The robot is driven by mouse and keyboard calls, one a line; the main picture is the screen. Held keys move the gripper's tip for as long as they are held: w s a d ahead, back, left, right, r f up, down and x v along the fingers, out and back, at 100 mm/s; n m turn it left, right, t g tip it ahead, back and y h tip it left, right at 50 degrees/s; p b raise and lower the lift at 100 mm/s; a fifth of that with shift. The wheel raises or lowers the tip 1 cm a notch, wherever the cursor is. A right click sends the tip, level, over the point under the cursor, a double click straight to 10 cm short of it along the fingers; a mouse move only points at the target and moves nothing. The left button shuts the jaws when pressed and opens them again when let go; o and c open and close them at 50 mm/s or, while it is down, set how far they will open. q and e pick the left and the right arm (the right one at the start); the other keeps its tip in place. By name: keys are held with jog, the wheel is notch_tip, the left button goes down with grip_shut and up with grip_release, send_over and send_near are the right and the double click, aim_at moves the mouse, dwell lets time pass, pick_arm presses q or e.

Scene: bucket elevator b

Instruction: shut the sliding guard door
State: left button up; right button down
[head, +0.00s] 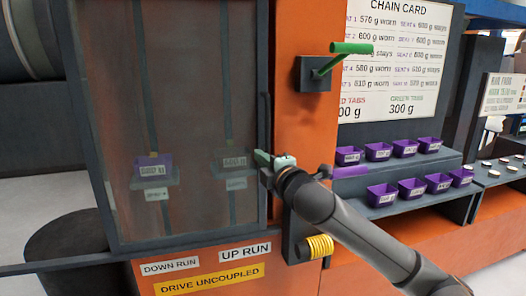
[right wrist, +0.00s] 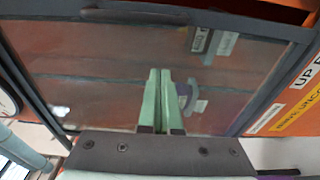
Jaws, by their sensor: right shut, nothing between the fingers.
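The sliding guard door (head: 190,75) is a see-through smoky panel in a dark frame. In the head view it spans the front of both bucket runs, and its right edge lies close to the orange post. A dark upright handle (head: 264,120) stands on that edge. My right gripper (head: 263,158) is shut and empty at the door's right edge, just below the handle; I cannot tell whether it touches. In the right wrist view, its pale green fingers (right wrist: 162,75) are together in front of the door panel (right wrist: 100,75). My left gripper is not in view.
A green-handled lever (head: 350,48) sticks out of the orange post (head: 300,120). Purple buckets (head: 382,195) stand on shelves at right. A dark rail (head: 60,266) runs left below the door.

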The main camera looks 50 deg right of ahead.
jog(key=p, duration=0.2)
send_near(250, 146)
jog(key=w+r, duration=0.3)
jog(key=w, duration=0.2)
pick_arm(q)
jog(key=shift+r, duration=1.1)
pick_arm(e)
jog(key=shift+s+d+f, duration=0.15)
jog(key=shift+s+d, duration=0.35)
jog(key=shift+s, duration=0.2)
jog(key=shift+s+d+f, duration=0.1)
jog(key=shift+s+d, duration=0.35)
jog(key=shift+s, duration=0.25)
